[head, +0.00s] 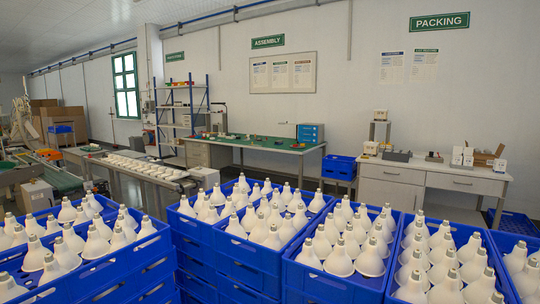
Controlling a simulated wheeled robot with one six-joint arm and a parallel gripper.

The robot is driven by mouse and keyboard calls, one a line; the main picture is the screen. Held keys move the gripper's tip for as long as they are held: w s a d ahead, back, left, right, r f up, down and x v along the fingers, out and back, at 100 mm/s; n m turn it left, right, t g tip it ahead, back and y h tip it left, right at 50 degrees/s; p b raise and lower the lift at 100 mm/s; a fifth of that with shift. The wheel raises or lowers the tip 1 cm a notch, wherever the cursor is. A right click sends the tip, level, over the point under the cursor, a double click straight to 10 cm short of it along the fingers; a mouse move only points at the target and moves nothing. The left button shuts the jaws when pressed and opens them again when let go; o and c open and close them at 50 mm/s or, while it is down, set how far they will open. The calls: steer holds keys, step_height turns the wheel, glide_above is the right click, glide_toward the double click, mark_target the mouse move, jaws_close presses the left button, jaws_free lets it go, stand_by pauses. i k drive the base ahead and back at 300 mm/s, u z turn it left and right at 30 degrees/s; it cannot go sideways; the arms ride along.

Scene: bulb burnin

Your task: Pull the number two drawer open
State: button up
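No drawer with a readable number two shows in the head view. A small blue drawer cabinet (311,133) stands on the right end of the green-topped assembly bench (262,144); its fronts look shut and any labels are too small to read. The packing bench (434,165) at the right has a left drawer (392,173) and a right drawer (464,183), both looking shut. A pale cabinet (196,154) sits under the left end of the assembly bench. My gripper is not in view.
Blue crates (349,288) full of white bulbs fill the foreground from side to side, between me and the benches. A conveyor (145,171) with bulbs runs at the left. Blue bins (339,165) stand between the benches. A shelf rack (183,108) stands behind.

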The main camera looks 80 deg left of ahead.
mark_target(207, 152)
steer(key=z, duration=0.3)
steer(key=i, duration=6)
steer(key=u, duration=2.45)
steer(key=i, duration=4.35)
steer(key=z, duration=0.05)
